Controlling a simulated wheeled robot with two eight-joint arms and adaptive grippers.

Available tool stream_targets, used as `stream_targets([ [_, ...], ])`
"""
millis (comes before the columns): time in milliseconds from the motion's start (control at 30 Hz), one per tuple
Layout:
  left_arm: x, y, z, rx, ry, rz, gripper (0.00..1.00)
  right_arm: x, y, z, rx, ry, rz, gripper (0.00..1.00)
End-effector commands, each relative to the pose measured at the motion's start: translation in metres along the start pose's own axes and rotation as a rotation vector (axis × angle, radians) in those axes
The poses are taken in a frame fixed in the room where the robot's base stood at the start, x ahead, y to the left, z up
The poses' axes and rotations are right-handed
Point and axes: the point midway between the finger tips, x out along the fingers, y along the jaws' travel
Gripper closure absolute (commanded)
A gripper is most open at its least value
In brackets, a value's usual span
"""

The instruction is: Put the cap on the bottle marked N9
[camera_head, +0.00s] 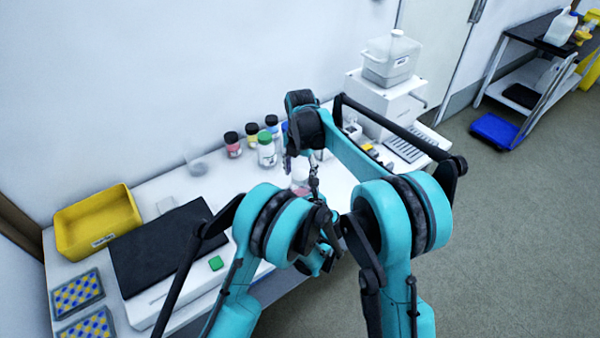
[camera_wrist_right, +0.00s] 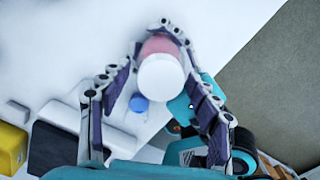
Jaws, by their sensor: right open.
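A bottle with pinkish contents (camera_head: 300,188) stands on the white bench below my right gripper (camera_head: 312,182); its label cannot be read. In the right wrist view, my right gripper (camera_wrist_right: 155,95) is open, its fingers on either side of a round white top (camera_wrist_right: 160,78), with pink (camera_wrist_right: 160,46) showing behind it. I cannot tell whether the fingers touch it, or whether the white top is a cap. A round blue cap-like thing (camera_wrist_right: 138,103) shows beside it. My left gripper (camera_head: 320,260) is dark, close to the bench's front edge and partly hidden; its jaws are unclear.
Several capped bottles, one green-capped (camera_head: 266,152) and one red with a black cap (camera_head: 233,146), stand behind. A white instrument (camera_head: 385,105) stands right.

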Motion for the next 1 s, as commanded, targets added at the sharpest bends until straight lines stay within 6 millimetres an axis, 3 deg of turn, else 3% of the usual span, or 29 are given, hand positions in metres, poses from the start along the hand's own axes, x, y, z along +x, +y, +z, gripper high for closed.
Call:
stream_targets([
  [167, 0.0, 0.0, 0.0, 0.0, 0.0, 0.001, 1.0, -0.007, 0.0, -0.001, 0.0, 0.001, -0.001, 0.36],
  [433, 0.001, 0.0, 0.0, 0.0, 0.0, 0.001, 1.0, -0.041, 0.0, -0.001, 0.0, 0.002, -0.002, 0.36],
  [733, 0.0, 0.0, 0.0, 0.0, 0.0, 0.0, 1.0, -0.045, 0.0, 0.0, 0.0, 0.001, -0.001, 0.36],
  [767, 0.0, 0.0, 0.0, 0.0, 0.0, 0.0, 1.0, -0.045, 0.0, 0.0, 0.0, 0.001, -0.001, 0.38],
  [800, 0.0, 0.0, 0.0, 0.0, 0.0, 0.0, 1.0, -0.046, 0.0, 0.0, 0.0, 0.001, -0.001, 0.48],
  [1000, 0.0, 0.0, 0.0, 0.0, 0.0, 0.0, 1.0, -0.071, 0.0, 0.0, 0.0, 0.0, -0.001, 0.48],
])
